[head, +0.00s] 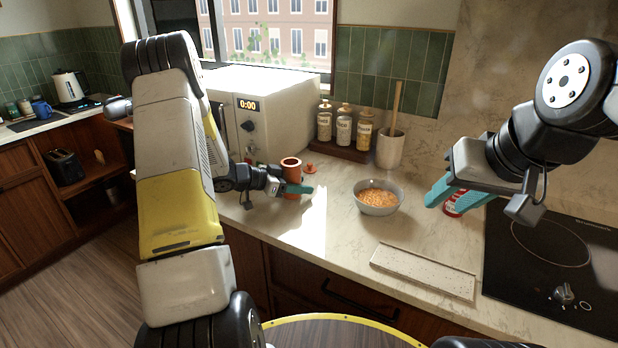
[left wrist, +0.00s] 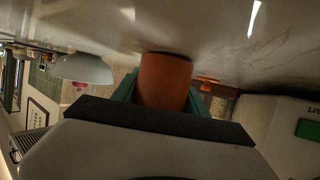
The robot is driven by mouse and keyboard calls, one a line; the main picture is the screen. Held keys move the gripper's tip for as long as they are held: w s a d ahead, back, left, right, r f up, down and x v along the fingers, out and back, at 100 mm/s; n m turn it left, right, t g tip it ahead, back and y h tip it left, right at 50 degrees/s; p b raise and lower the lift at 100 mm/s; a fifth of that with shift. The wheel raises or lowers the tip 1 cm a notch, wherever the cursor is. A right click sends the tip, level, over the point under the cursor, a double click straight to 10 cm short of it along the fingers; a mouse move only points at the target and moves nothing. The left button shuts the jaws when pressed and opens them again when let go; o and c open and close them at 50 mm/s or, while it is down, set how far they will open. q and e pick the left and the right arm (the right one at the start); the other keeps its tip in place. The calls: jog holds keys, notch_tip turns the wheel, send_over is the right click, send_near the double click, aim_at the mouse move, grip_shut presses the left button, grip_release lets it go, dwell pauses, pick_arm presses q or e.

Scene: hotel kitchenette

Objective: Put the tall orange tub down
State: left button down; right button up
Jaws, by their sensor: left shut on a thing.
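A small orange lid-like piece (head: 310,168) lies just right of the tub. A grey bowl of orange food (head: 378,198) stands further right. A red can (head: 452,206) is partly hidden by my right gripper. A speckled board (head: 422,272) lies in front, beside the black hob (head: 540,270).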

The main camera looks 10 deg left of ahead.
pick_arm(q)
jog(key=c, duration=0.6)
grip_release()
jog(key=shift+f, duration=0.1)
jog(key=shift+s+a+r, duration=0.1)
jog(key=shift+a+r, duration=0.1)
jog(key=shift+r, duration=0.05)
jog(key=v, duration=1.1)
jog(key=shift+s+a+r, duration=0.1)
jog(key=shift+s+a, duration=0.1)
